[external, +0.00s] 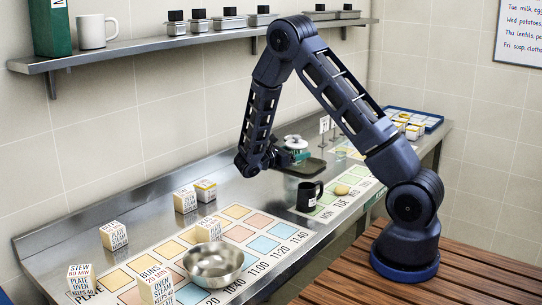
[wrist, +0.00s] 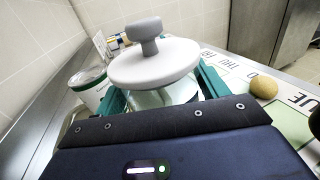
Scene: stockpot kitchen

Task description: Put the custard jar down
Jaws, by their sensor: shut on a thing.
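A jar with a round white lid and grey knob (wrist: 155,62) is between the teal fingers of my gripper (wrist: 163,98), which is shut on it. The jar looks upright; its body is mostly hidden and no label reads, so I take it for the custard jar.
A second jar with a green band (wrist: 90,84) stands close on the left in the wrist view. A black mug (external: 308,196) and a round tan item (external: 342,190) are nearby. A metal bowl (external: 213,264) and several lettered blocks stand around the coloured chart (external: 240,233).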

